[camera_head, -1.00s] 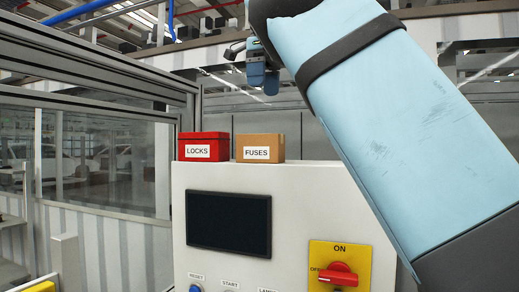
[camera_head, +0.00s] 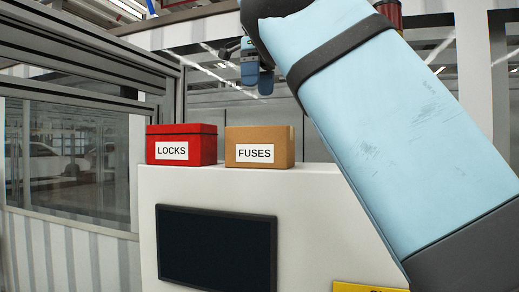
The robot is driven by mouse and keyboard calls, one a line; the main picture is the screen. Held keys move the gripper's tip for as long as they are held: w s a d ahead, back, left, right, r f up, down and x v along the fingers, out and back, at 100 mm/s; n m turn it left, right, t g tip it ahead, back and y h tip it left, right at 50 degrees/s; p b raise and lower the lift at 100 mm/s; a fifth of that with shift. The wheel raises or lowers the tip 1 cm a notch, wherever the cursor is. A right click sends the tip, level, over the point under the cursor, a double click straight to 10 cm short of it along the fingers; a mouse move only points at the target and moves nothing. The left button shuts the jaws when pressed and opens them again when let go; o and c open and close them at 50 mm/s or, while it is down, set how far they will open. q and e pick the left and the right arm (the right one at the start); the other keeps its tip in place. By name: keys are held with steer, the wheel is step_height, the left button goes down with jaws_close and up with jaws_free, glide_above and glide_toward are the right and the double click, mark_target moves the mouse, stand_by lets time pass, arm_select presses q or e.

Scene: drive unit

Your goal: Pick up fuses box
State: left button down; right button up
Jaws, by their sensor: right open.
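The fuses box (camera_head: 280,138), a brown carton with a white FUSES label, stands upright on top of the white cabinet (camera_head: 310,190). A red locks box (camera_head: 181,133) stands just to its left, with a small gap between them. My right arm comes in from the right, large and light blue. My right gripper (camera_head: 257,78) is above the fuses box in the picture, apart from it, open and empty. Its fingers are small and partly hidden. My left gripper is not in view.
A dark screen (camera_head: 216,246) is set in the cabinet front. The edge of a yellow switch plate (camera_head: 368,288) shows below. A metal-framed glass enclosure (camera_head: 70,150) stands at the left. The cabinet top right of the fuses box looks clear up to my arm.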

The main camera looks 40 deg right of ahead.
mark_target(261, 139)
steer(key=shift+s+a+f, duration=0.1)
steer(key=shift+a+f, duration=0.05)
steer(key=shift+f, duration=0.1)
step_height(261, 139, down, 7)
steer(key=shift+a+r, duration=0.1)
steer(key=shift+r, duration=0.1)
steer(key=f, duration=0.3)
steer(key=s+f, duration=0.1)
steer(key=f, duration=0.1)
steer(key=shift+f, duration=0.3)
steer(key=shift+w+f, duration=0.15)
steer(key=shift+f, duration=0.25)
steer(key=shift+s+r, duration=0.1)
steer(key=shift+s, duration=0.1)
steer(key=c, duration=0.9)
